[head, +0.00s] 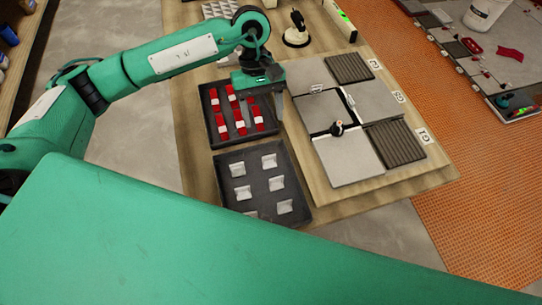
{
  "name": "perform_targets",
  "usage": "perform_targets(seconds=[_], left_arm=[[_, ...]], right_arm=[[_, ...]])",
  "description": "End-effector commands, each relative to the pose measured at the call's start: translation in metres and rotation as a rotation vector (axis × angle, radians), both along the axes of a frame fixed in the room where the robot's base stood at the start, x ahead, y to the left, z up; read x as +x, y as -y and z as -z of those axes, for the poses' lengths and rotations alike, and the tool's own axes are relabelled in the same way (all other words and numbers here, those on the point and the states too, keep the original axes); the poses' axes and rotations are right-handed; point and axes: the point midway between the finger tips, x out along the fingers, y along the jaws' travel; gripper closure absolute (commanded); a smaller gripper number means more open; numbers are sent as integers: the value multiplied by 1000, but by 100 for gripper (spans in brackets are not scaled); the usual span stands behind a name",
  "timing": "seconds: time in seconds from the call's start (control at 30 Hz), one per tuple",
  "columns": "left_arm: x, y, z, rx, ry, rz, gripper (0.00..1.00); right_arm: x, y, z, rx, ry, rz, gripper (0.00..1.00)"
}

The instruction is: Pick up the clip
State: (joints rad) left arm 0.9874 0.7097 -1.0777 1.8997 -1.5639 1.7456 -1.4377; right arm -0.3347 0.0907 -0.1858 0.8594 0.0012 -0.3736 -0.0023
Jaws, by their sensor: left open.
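Several pale grey clips (284,206) lie in the dark lower tray (229,218). More clip-like pieces, white or clear, stand in the gaps between the grey tiles (348,152). My left gripper (277,110) is open and points down at the right edge of the upper tray, beside the tiles. I see nothing between its fingers, though its body hides part of that space. It is apart from the clips in the lower tray. My right gripper is not in view.
The dark upper tray (212,140) holds several red-and-white wedge pieces (240,124). A small dark-and-pale object (337,128) sits at the tile joint. A suction-cup tool (296,32) stands behind. Dark ribbed tiles (389,143) lie at the right. Orange matting (470,190) covers the floor.

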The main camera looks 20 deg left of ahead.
Motion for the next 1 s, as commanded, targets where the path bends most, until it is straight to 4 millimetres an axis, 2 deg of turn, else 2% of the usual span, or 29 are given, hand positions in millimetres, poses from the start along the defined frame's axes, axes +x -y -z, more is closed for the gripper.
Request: perform_targets(seconds=[0.13,0.33,0.47,0.67,0.8,1.0], left_arm=[[-11,6,24,1,-7,3,40],[-22,14,58,-1,-6,-1,40],[-25,16,69,-2,-4,-2,40],[-32,20,82,-4,-6,-1,40],[-40,24,102,-2,-7,-2,40],[-45,28,119,-2,-3,-3,40]], right_arm=[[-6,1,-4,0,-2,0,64],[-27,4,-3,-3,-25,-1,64],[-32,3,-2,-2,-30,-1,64],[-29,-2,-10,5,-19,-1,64],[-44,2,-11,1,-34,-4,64],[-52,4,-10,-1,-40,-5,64]])
